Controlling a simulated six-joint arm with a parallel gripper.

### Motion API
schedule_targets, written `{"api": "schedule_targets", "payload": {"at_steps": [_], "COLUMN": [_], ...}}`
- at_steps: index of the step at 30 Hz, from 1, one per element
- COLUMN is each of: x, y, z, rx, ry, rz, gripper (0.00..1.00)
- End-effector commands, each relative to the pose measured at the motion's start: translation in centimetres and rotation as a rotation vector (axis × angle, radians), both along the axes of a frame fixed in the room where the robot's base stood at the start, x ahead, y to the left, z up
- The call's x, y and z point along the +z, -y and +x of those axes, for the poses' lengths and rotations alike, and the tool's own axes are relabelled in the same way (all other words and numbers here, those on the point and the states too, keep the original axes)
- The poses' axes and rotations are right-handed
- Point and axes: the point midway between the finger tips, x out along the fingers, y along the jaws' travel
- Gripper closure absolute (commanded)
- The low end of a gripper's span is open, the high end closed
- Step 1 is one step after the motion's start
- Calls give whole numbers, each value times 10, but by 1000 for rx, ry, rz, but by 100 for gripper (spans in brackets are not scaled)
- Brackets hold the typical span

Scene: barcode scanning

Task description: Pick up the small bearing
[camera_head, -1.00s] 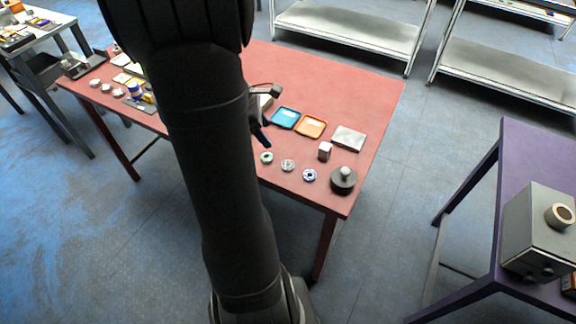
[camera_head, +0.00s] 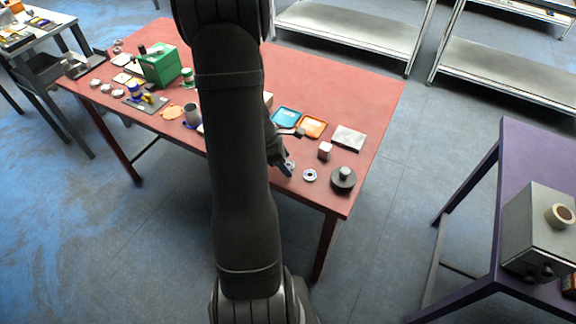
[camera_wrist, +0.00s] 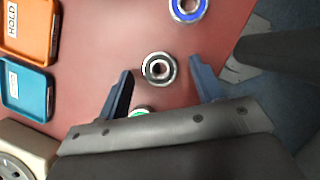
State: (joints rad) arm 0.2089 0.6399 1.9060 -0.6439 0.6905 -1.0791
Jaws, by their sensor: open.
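Three ring-shaped bearings lie in a row on the red table. A plain metal bearing (camera_wrist: 159,68) with a dark ring sits between the fingertips of my open gripper (camera_wrist: 160,67) in the wrist view; neither finger visibly touches it. A blue-ringed bearing (camera_wrist: 188,8) lies beyond it and also shows in the head view (camera_head: 310,175). A green-ringed bearing (camera_wrist: 140,112) is partly hidden by the gripper body in the wrist view. In the head view my gripper (camera_head: 288,167) is low at the row and covers part of it. I cannot tell the gripper's exact height.
An orange tray (camera_head: 313,127) and a blue tray (camera_head: 285,117) lie behind the row. A small pinkish block (camera_head: 325,151), a dark round weight (camera_head: 343,179) and a grey plate (camera_head: 348,138) stand to the right. A green box (camera_head: 160,66) is far left.

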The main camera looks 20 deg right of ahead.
Motion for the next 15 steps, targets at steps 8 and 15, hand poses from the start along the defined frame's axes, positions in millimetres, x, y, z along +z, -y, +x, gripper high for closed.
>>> {"api": "schedule_targets", "payload": {"at_steps": [8, 15], "x": [-4, -3], "y": [2, 2], "z": [0, 0], "rx": [0, -1], "ry": [1, 1], "rz": [0, 0], "gripper": [39, 82]}}
